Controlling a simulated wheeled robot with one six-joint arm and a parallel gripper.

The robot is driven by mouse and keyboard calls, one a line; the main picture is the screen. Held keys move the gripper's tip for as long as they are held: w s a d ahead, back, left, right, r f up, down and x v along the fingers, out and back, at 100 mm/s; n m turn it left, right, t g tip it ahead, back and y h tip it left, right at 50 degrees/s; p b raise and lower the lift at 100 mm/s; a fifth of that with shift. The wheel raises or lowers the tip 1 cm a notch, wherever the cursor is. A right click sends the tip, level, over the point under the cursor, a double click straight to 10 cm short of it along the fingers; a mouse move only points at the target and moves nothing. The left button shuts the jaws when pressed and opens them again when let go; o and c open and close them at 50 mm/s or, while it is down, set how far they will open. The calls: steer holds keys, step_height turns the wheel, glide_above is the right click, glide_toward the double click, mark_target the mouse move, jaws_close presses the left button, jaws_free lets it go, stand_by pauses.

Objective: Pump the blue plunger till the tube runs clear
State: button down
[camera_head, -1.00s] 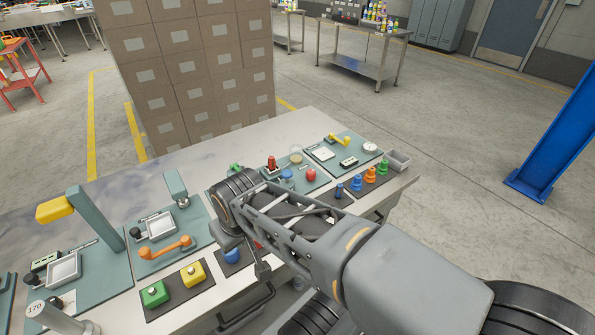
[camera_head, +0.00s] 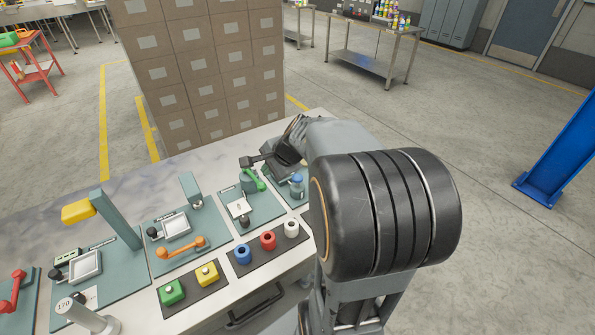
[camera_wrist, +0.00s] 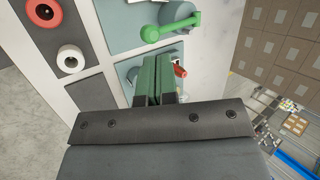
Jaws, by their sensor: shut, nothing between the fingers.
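My gripper (camera_wrist: 158,62) shows in the wrist view with its two dark green fingers together and empty. In the head view it is above the far side of the bench, near the green lever. The blue plunger (camera_head: 297,183) stands on a teal station just right of the green lever, partly beside my arm. My gripper is apart from it. In the wrist view the fingers cover much of that station, and I cannot make out the plunger there. The tube cannot be made out, so its state cannot be told.
A green lever (camera_wrist: 172,27) stands on the neighbouring station. A dark pad with blue, red (camera_head: 267,240) and white (camera_head: 292,229) round parts lies nearer me. Green (camera_head: 171,291) and yellow (camera_head: 207,274) buttons sit further left. Stacked boxes (camera_head: 205,75) stand behind the bench.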

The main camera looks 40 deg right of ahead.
mark_target(295, 177)
steer(key=w+d+m+t+h+p, duration=0.1)
steer(key=w+d+m+t, duration=0.1)
steer(key=d+m, duration=0.6)
steer(key=w+d, duration=0.1)
steer(key=d, duration=0.2)
steer(key=shift+d+r+m+t, duration=0.2)
steer(key=shift+d+m+t, duration=0.1)
steer(key=shift+w+f, duration=0.1)
step_height(295, 177, down, 9)
steer(key=b, duration=0.7)
steer(key=shift+r+b, duration=0.2)
steer(key=shift+b, duration=0.1)
steer(key=shift+f, duration=0.1)
stand_by(1.0)
steer(key=shift+f+b, duration=0.3)
steer(key=shift+b, duration=0.15)
steer(key=shift+a+f+b, duration=0.1)
steer(key=shift+f+b, duration=1.1)
steer(key=shift+f, duration=0.1)
stand_by(1.0)
stand_by(0.4)
steer(key=shift+r+p, duration=1.45)
steer(key=shift+r, duration=0.25)
